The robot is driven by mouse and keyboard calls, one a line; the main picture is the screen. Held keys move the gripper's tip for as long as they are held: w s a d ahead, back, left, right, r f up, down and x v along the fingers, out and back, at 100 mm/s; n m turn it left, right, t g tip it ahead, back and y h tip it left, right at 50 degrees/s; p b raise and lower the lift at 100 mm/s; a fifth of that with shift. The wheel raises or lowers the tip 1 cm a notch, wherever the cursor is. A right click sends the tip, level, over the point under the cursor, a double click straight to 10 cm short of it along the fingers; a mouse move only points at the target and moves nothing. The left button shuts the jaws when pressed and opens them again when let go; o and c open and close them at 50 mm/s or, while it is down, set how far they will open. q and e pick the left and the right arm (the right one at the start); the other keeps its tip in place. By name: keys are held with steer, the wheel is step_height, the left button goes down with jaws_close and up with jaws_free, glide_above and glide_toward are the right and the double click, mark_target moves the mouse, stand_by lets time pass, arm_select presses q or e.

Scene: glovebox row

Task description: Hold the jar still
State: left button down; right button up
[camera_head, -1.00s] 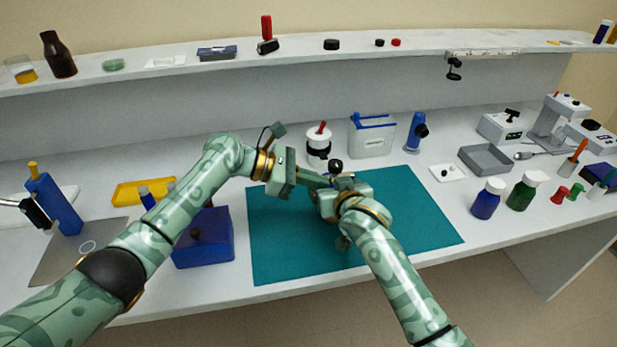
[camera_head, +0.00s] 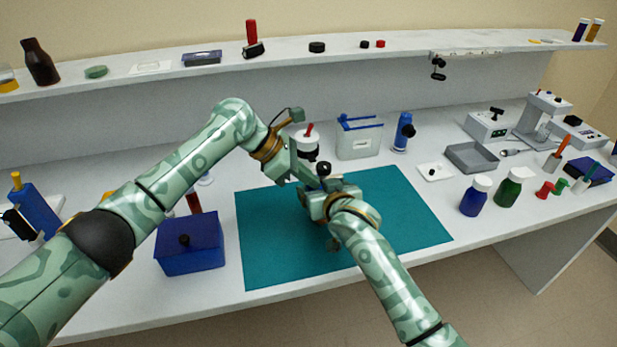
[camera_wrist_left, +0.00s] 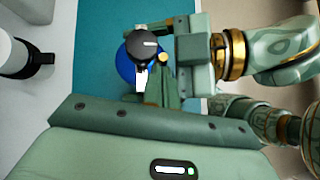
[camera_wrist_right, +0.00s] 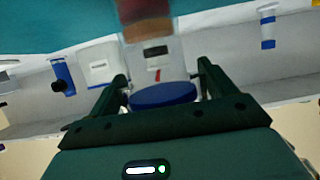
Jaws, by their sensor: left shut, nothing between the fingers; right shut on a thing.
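The jar shows between the fingers of my right gripper (camera_wrist_right: 160,88) in the right wrist view. I see its round blue lid (camera_wrist_right: 163,95); a clear-looking part and a blurred brown band lie beyond it. In the left wrist view its blue rim (camera_wrist_left: 128,66) shows under a black knob. My right gripper (camera_head: 322,200) is shut on the jar above the teal mat (camera_head: 390,235). In the head view the grippers mostly hide the jar; the black knob shows above them.
A blue box (camera_head: 190,250) stands left of the mat. A white pot with a red stick (camera_head: 306,143) and a pale container (camera_head: 360,138) stand behind. Blue (camera_head: 475,197) and green (camera_head: 509,188) bottles stand to the right. The mat's right half is clear.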

arm_select(q)
steer(key=shift+r, duration=0.2)
steer(key=shift+r, duration=0.6)
steer(key=a+f+v, duration=0.1)
steer(key=v, duration=0.9)
steer(key=shift+s, duration=0.2)
steer(key=shift+f, duration=0.2)
